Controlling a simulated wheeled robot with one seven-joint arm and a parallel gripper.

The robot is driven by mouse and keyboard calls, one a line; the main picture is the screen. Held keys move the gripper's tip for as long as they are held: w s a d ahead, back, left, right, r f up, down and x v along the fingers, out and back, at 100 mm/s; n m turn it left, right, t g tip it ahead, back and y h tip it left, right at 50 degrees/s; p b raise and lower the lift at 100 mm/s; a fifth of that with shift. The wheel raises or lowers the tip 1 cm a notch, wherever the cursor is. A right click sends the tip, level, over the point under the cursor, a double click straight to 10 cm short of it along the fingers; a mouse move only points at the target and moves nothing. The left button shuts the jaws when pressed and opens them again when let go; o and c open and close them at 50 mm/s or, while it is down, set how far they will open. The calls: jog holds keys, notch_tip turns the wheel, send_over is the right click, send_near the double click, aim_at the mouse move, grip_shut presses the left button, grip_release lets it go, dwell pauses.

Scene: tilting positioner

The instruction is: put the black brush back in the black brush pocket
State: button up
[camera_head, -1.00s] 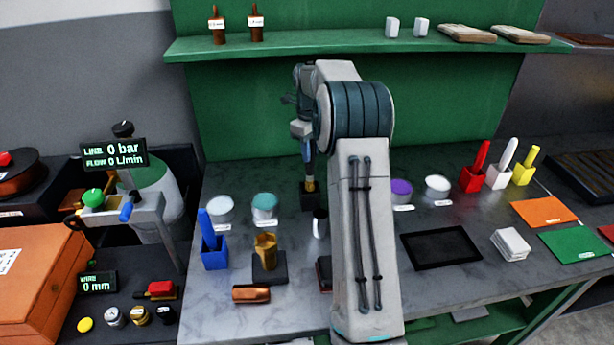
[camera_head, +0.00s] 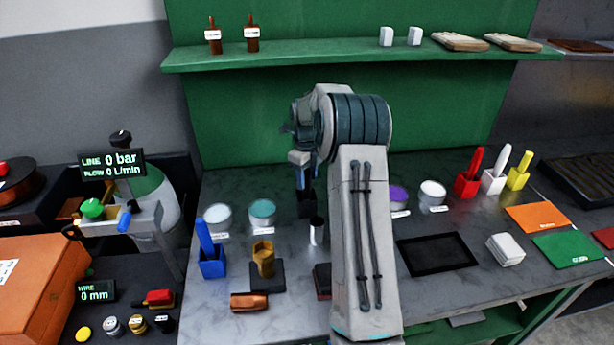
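My gripper (camera_head: 305,186) points down at the back middle of the bench, partly hidden by my arm. A small dark block (camera_head: 306,208), which looks like the black brush pocket, stands right below it. The gripper's tips overlap the top of this block in the picture; whether they touch is unclear. I cannot make out the black brush as a separate thing, nor whether it is between the fingers or in the pocket. The fingers are too small and dark to tell open from shut.
A blue brush in its pocket (camera_head: 210,252) stands at left. Red (camera_head: 468,178), white (camera_head: 495,178) and yellow (camera_head: 519,176) ones stand at right. A dark-and-pale cylinder (camera_head: 317,232) stands just in front of the dark block. Lidded tubs (camera_head: 262,213) are close by. A shelf (camera_head: 360,55) hangs above.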

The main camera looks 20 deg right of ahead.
notch_tip(320, 180, up, 12)
jog(key=shift+w+f+b, duration=0.1)
jog(key=shift+f+b, duration=0.05)
jog(key=shift+b, duration=0.65)
jog(key=s+a+r+n+t, duration=0.1)
jog(key=s+a+r+n, duration=0.3)
jog(key=s+a+n, duration=0.3)
jog(key=s+a+r+n+t, duration=0.1)
jog(key=s+a+r+n, duration=0.2)
jog(key=s+a+n, duration=0.35)
jog(key=s+a+f+n+t, duration=0.1)
jog(key=s+a+f+n, duration=0.1)
jog(key=s+n, duration=0.6)
jog(key=s+a+f+n+t, duration=0.1)
jog(key=s+f+n, duration=0.3)
jog(key=s+n, duration=0.5)
jog(key=s+a, duration=0.1)
jog(key=s, duration=0.3)
jog(key=shift+a+f, duration=0.15)
jog(key=shift+a, duration=0.25)
